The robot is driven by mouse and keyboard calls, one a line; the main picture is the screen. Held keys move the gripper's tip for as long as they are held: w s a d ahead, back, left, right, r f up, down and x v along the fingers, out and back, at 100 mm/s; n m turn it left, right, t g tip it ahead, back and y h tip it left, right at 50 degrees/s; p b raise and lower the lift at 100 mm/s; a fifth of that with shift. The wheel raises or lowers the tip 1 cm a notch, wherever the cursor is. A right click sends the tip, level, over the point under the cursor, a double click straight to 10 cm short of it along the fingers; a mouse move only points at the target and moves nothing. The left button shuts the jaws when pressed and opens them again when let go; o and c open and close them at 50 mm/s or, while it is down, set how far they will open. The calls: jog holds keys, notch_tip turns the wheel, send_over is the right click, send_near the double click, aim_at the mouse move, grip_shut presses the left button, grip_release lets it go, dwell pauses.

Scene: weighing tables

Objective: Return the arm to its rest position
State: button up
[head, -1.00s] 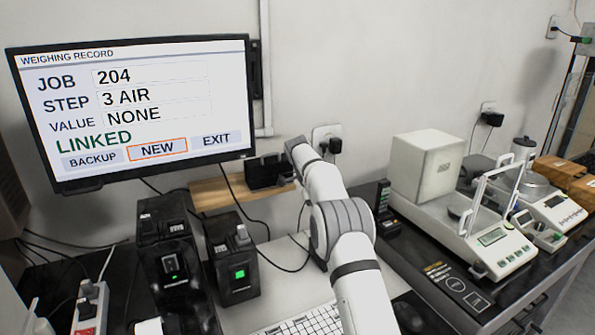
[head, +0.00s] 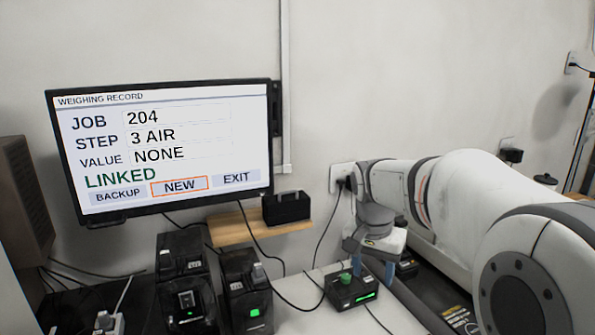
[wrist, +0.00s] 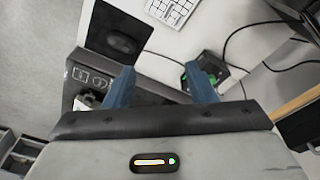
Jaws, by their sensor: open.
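My gripper (head: 370,263) points down at the right of the head view, its blue fingers close beside a small dark box with a green button (head: 352,290). In the wrist view my gripper (wrist: 162,86) shows two blue fingers spread apart with nothing held between them. The arm reaches in from the right, folded at the wrist, and hides much of the right-hand bench. The green-lit box (wrist: 205,64) shows partly behind the right finger in the wrist view. Whether a finger touches it, I cannot tell.
A monitor (head: 170,150) reads job 204, step 3 AIR, value NONE, LINKED. A wooden shelf (head: 235,232) holds a black block (head: 287,207). Two dark devices (head: 183,285) (head: 247,290) stand below. Cables hang along the wall. A keyboard (wrist: 172,10) lies on the table.

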jog(key=s+f+n, duration=0.2)
jog(key=s+n, duration=0.1)
jog(key=s, duration=0.6)
jog(key=s+f+n+t+y+p, duration=0.1)
jog(key=s+f+n, duration=0.2)
jog(key=s, duration=0.7)
jog(key=shift+n, duration=0.3)
jog(key=shift+a+f, duration=0.1)
jog(key=shift+c, duration=0.3)
